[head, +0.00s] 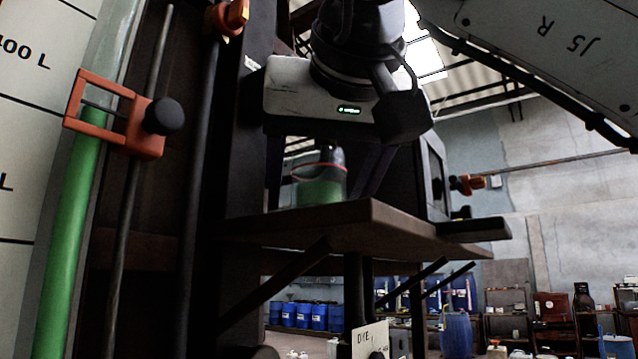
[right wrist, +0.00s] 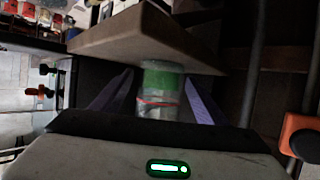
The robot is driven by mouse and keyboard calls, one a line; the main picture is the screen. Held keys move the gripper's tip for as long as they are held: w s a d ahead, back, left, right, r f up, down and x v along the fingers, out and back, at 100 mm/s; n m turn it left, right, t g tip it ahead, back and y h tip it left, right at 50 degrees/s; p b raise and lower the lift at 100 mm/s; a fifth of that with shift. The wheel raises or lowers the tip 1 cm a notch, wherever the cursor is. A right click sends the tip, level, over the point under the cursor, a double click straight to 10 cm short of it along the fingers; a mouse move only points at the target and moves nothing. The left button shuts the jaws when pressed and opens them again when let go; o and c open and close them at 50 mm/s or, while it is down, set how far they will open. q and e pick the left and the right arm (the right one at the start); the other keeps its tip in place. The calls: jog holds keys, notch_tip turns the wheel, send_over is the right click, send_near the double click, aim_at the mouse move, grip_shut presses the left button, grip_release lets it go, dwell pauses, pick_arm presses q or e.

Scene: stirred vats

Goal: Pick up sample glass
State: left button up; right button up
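The sample glass (head: 322,188) is a clear vessel with green liquid and a red band around it, standing upright on a brown shelf (head: 350,226). It also shows in the right wrist view (right wrist: 160,92), between the two fingers. My right gripper (head: 319,196) comes down from above, its pale body over the glass and partly hiding its top. Its fingers are spread, one on each side of the glass, and in the right wrist view (right wrist: 160,76) they seem apart from it. My left gripper is not in view.
A tall level gauge with green liquid (head: 62,235) and an orange clamp (head: 115,115) on a rod stand at the left. A dark frame (head: 434,180) rises at the shelf's right side. Blue drums (head: 305,314) stand far behind.

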jog(key=c, duration=1.1)
jog(key=shift+c, duration=1.3)
jog(key=shift+r, duration=0.15)
